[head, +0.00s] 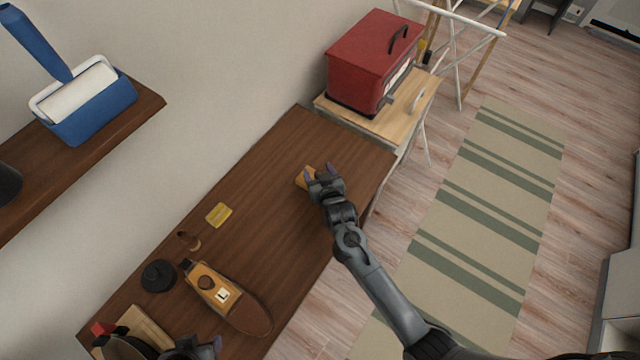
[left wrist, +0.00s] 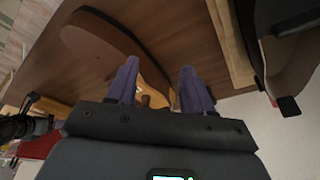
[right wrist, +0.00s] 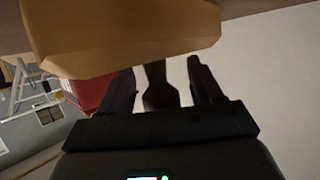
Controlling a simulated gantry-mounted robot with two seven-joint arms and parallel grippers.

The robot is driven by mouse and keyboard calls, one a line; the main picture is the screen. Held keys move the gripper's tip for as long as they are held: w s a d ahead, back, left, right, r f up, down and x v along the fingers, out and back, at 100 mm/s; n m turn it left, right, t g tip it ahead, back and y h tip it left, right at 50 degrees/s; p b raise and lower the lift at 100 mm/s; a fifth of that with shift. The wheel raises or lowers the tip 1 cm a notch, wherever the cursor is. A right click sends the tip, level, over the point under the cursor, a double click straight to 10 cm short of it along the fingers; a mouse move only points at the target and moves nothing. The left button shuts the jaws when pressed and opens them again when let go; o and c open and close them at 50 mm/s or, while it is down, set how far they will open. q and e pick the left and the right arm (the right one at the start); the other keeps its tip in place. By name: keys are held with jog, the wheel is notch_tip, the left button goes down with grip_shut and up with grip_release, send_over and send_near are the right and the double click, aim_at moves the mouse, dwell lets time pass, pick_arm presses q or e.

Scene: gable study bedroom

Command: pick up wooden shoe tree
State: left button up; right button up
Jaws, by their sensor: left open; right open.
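A shoe-shaped piece (head: 215,289), orange wood with a knob, an "L" label and a dark brown end, lies on the dark wooden table and looks like the shoe tree. My left gripper (head: 192,348) is partly cut off at the bottom of the head view. In the left wrist view its open jaws (left wrist: 158,85) are near the shoe-shaped piece (left wrist: 98,40). My right gripper (head: 320,170) is open at a light wooden block (head: 306,180). In the right wrist view the block (right wrist: 120,35) is close, and a dark handle-like part (right wrist: 156,85) shows between the open fingers.
A yellow block (head: 218,214), a small brown brush-like item (head: 190,241) and a black round tin (head: 158,276) stand on the table (head: 275,200). Several items crowd its near left corner. A red toolbox (head: 372,62) stands beyond the far end. The table's middle is mostly clear.

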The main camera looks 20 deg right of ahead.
jog(key=shift+c, duration=0.3)
jog(key=c, duration=0.9)
